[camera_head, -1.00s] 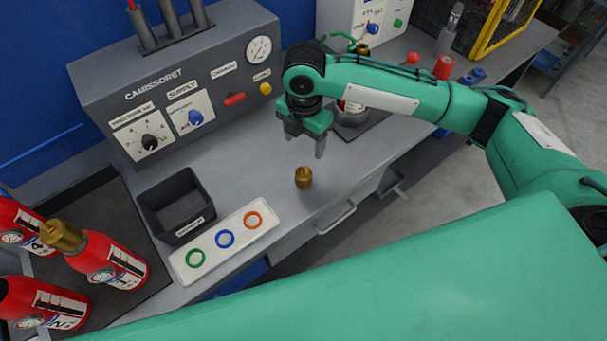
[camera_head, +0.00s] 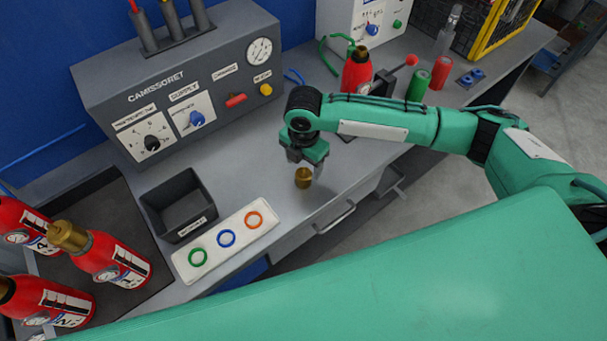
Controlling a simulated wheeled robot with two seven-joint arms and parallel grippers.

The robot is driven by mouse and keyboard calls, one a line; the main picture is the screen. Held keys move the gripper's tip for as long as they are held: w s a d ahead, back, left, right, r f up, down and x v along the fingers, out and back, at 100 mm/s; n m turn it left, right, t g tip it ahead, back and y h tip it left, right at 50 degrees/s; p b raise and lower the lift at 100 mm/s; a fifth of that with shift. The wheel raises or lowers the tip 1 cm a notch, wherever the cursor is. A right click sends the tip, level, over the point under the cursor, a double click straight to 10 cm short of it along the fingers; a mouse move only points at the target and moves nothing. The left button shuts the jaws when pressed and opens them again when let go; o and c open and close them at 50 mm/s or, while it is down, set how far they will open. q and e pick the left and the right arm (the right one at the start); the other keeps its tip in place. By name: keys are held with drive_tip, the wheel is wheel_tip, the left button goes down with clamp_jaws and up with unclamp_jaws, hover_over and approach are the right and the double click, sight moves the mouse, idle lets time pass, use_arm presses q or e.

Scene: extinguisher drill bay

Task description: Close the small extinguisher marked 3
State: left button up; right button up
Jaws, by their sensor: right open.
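A small brass valve head (camera_head: 303,178) stands alone on the grey bench, in front of the console. My right gripper (camera_head: 302,158) is open and points down just above it. The fingertips are close to its top, and I cannot tell whether they touch it. A small red extinguisher (camera_head: 357,72) stands upright at the back of the bench, partly behind my right arm. Its number cannot be read from here. My left gripper is not in view.
Several red extinguishers (camera_head: 112,258) stand at the left, one with a brass top (camera_head: 67,236). A dark open bin (camera_head: 176,208) and a white tray (camera_head: 185,268) with green, blue and orange rings lie left of my gripper. The grey console (camera_head: 180,85) stands behind.

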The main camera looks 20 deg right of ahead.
sight(305, 172)
drive_tip(key=shift+f+p, duration=0.25)
drive_tip(key=shift+p, duration=0.05)
wheel_tip(305, 172, down, 4)
drive_tip(key=shift+d+r+p, duration=0.1)
drive_tip(key=shift+r+p, duration=0.05)
drive_tip(key=shift+p, duration=0.6)
drive_tip(key=shift+f, duration=0.5)
drive_tip(key=c, duration=1.2)
drive_tip(key=shift+r, duration=0.1)
